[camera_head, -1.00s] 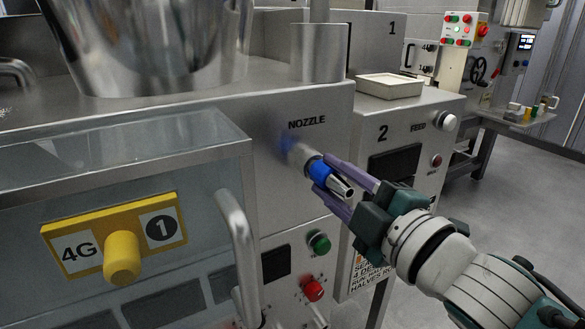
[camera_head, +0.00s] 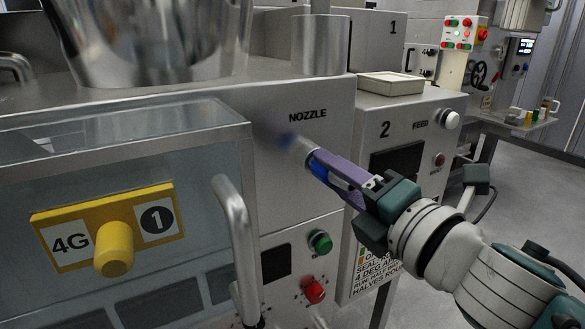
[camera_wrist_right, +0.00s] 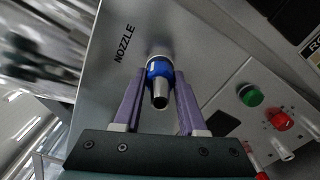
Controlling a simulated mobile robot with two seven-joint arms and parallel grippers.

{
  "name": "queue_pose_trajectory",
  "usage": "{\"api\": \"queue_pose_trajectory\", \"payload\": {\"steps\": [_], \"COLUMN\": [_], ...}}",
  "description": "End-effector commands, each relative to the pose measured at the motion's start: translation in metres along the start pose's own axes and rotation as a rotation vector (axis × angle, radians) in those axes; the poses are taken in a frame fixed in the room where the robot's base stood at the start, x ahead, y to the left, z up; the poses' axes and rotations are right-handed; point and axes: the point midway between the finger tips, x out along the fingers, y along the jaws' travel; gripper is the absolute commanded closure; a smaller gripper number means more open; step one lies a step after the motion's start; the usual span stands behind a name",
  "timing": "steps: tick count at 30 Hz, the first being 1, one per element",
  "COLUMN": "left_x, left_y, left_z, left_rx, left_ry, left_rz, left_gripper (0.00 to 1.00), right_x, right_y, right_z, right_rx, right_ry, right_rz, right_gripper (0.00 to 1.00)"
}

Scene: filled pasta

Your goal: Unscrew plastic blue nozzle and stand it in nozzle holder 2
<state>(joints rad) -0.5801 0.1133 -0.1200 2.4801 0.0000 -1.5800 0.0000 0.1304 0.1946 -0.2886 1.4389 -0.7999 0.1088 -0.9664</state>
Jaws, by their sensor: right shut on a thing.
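The plastic blue nozzle (camera_head: 318,170) has a blue collar and a silver metal tip. It is at the short metal outlet (camera_head: 300,150) under the NOZZLE label on the machine front. It also shows in the right wrist view (camera_wrist_right: 160,70), tip toward the camera and collar against the outlet. My right gripper (camera_head: 322,166) is shut on the nozzle, with its purple fingers on either side of the collar. In the head view a finger covers part of the nozzle. I cannot make out nozzle holder 2. My left gripper is not in view.
A clear-topped guard with a bar handle (camera_head: 237,240) and a yellow 4G plate (camera_head: 60,217) stand at the left. A green button (camera_head: 320,242) and a red button (camera_head: 314,291) are below. A far bench (camera_head: 525,122) at the right bears small coloured pieces.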

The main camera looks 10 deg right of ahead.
Motion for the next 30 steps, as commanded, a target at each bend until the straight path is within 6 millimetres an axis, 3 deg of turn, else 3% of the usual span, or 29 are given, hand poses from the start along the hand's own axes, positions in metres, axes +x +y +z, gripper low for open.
{"api": "queue_pose_trajectory", "payload": {"steps": [4,9,10,18,26,30], "left_x": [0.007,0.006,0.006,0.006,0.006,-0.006], "left_y": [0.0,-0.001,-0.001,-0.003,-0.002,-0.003], "left_z": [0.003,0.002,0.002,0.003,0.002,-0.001], "left_rx": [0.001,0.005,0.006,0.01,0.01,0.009], "left_ry": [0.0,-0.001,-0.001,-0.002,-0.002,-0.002], "left_rz": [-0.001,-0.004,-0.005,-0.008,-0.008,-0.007], "left_gripper": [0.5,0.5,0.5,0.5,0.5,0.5], "right_x": [0.001,0.001,0.001,0.0,0.0,0.0], "right_y": [0.002,0.003,0.003,0.001,0.001,0.004], "right_z": [-0.001,0.0,0.0,0.0,0.0,0.002], "right_rx": [-0.194,-0.197,-0.197,-0.194,-0.18,0.124], "right_ry": [0.001,0.001,0.001,0.0,0.0,0.0], "right_rz": [0.009,0.008,0.008,0.004,0.002,0.0], "right_gripper": [1.0,1.0,0.57,0.27,0.24,0.24]}}
